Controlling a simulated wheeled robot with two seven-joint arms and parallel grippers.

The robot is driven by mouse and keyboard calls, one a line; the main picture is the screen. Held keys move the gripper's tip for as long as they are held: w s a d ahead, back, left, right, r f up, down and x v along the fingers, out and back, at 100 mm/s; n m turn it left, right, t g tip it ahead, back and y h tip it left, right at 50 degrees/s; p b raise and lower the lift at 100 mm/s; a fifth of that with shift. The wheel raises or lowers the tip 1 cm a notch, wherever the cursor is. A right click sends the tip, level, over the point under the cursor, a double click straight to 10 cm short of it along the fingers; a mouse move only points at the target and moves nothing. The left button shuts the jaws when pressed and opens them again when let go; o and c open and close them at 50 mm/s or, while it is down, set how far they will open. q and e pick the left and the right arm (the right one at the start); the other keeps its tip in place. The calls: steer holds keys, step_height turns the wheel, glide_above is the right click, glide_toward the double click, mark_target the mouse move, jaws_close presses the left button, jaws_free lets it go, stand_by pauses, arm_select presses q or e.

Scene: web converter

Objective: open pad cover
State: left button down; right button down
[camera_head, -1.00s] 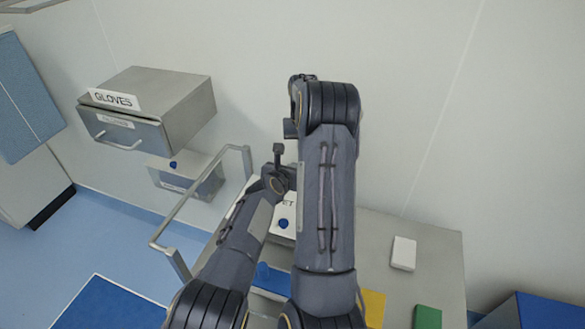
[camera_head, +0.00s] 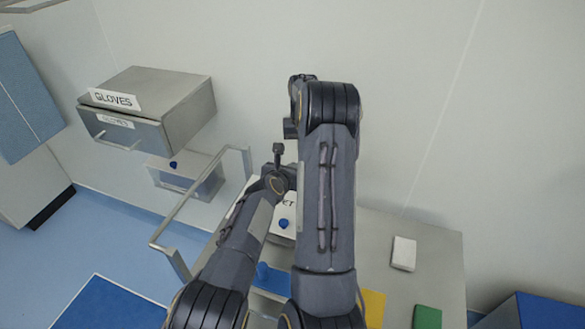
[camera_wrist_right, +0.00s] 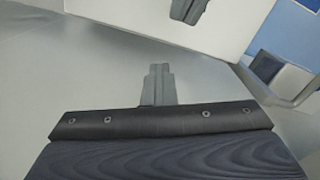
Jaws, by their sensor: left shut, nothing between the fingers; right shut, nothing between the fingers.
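A white lidded box (camera_head: 284,212) with a blue knob and a label ending in "ET" stands on the steel table, partly hidden behind my arms. I cannot tell for sure which part is the pad cover. My left gripper (camera_head: 278,150) is shut and empty, above and behind the white box in the head view. My right arm crosses the middle of the head view and hides part of the table. In the right wrist view my right gripper (camera_wrist_right: 160,72) is shut and empty, below the edge of a white panel (camera_wrist_right: 130,18). A grey part shows on that panel.
A steel gloves box (camera_head: 185,100) hangs on the wall, above a smaller box (camera_head: 208,187) with a blue knob. A metal rail (camera_head: 196,196) stands left of the table (camera_head: 440,262). A white block (camera_head: 403,254), a yellow item (camera_head: 374,308) and a green item (camera_head: 427,317) lie on the right.

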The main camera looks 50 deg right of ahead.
stand_by(0.5)
steer(key=c, duration=1.2)
jaws_free()
steer(key=shift+o, duration=0.2)
step_height(320, 180, up, 12)
arm_select(q)
steer(key=b+v, duration=0.4)
steer(key=v, duration=0.4)
steer(key=shift+b, duration=0.3)
arm_select(e)
step_height(320, 180, down, 5)
steer(key=shift+r, duration=0.15)
